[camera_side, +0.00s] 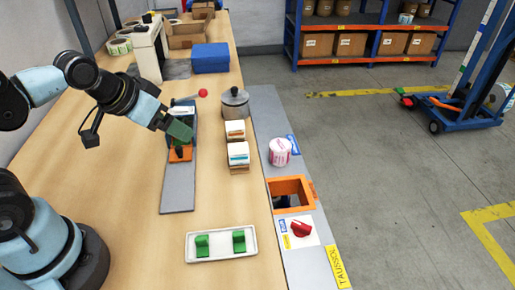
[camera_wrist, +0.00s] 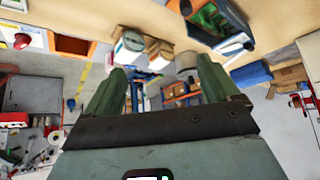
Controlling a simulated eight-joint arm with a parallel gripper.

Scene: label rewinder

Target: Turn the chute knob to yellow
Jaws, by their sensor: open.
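The red chute knob (camera_side: 301,229) sits on a white plate (camera_side: 312,239) at the front right, with a blue label (camera_side: 283,225) and a yellow label (camera_side: 287,242) on the plate's left side. I cannot tell which label the knob points at. The knob also shows at the upper left of the wrist view (camera_wrist: 22,41). The orange-framed chute (camera_side: 306,184) is just behind the plate. My gripper (camera_side: 180,146) is above the grey strip of the rewinder, well back and left of the knob. Its fingers (camera_wrist: 165,85) are apart with nothing between them.
A white tray (camera_side: 221,258) with green blocks lies at the front, left of the knob. A label roll (camera_side: 280,152), stacks of labels (camera_side: 238,155) and a grey pot (camera_side: 235,102) stand right of my gripper. A blue box (camera_side: 210,58) is farther back.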

